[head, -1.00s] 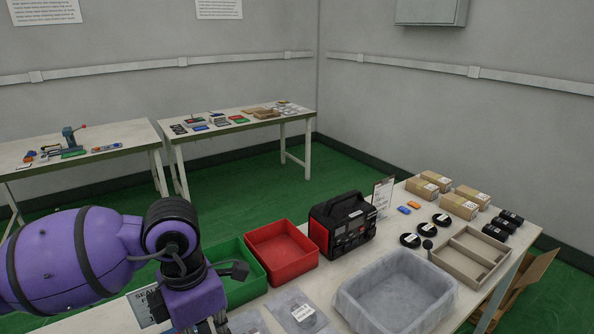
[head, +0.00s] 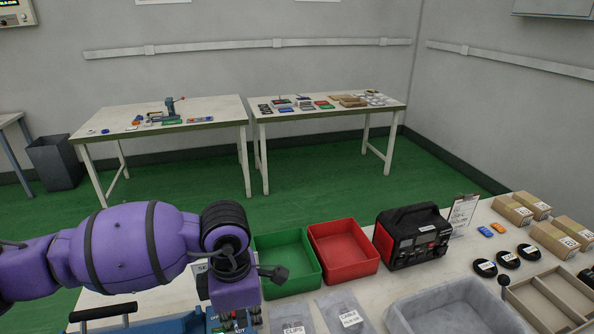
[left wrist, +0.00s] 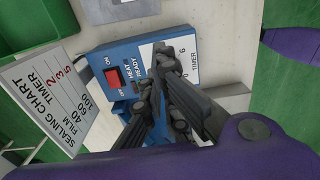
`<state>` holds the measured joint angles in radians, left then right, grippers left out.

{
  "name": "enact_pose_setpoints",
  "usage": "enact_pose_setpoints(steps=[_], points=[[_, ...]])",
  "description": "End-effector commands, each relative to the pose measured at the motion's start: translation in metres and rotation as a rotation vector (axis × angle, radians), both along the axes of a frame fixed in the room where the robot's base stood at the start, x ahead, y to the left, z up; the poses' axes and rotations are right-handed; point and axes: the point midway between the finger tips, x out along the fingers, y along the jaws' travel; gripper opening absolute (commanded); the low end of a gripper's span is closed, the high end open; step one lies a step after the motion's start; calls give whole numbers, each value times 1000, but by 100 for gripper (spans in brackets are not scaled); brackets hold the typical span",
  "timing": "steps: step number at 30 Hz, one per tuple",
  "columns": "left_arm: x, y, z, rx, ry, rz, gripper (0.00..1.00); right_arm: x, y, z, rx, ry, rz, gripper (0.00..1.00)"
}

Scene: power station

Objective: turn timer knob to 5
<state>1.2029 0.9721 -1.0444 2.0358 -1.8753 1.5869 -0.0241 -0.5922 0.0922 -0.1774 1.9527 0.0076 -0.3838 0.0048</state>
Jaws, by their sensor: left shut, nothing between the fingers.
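A blue sealer (left wrist: 125,55) with a red switch (left wrist: 113,78) and HEAT and READY labels is in the left wrist view; part of it shows at the bottom of the head view (head: 180,325). Its white timer panel (left wrist: 187,72) shows the word TIMER and the digits 0 and 6. My left gripper (left wrist: 163,62) is shut over this panel, its fingertips at or just in front of it. The fingers hide the timer knob and its pointer, and I cannot tell whether they touch it. My right gripper is not in view.
A white sealing chart (left wrist: 45,95) stands beside the sealer. In the head view, a green bin (head: 288,262), a red bin (head: 343,248) and a black charger unit (head: 410,236) stand right of my left arm. A grey lined tray (head: 450,312) is at the front right.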

Motion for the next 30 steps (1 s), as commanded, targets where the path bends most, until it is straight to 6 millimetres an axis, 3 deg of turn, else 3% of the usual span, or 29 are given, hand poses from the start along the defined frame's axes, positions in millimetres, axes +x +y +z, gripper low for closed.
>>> enact_pose_setpoints(steps=[7, 16, 30], points=[[-2, 0, -27, 0, 9, 1, 0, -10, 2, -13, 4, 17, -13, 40], [-1, 0, -63, -1, 6, 1, 0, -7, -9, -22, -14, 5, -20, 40], [-1, 1, -72, 1, 5, 3, 0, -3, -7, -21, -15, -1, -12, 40]])
